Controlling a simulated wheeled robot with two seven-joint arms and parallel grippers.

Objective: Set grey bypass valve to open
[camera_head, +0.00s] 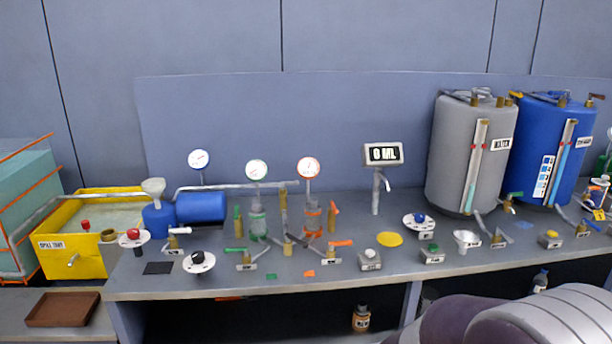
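A small valve with a grey lever (298,240) stands on the bench between the green-handled valve (246,260) and the orange-handled valve (332,255). Its lever looks slanted, but it is too small for me to read its setting. Another small valve with a pale lever (176,236) stands at the left, by the blue cylinder. I cannot tell from labels which one is the bypass valve. Neither of my grippers shows in the head view. A rounded grey-purple arm part of mine covers the lower right corner.
The grey bench (330,283) holds gauges, knobs and a display reading 0 ML (383,154). A grey tank (470,150) and a blue tank (552,150) stand at the right. A yellow spill tray (90,262) is at the left. The bench's front strip is mostly clear.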

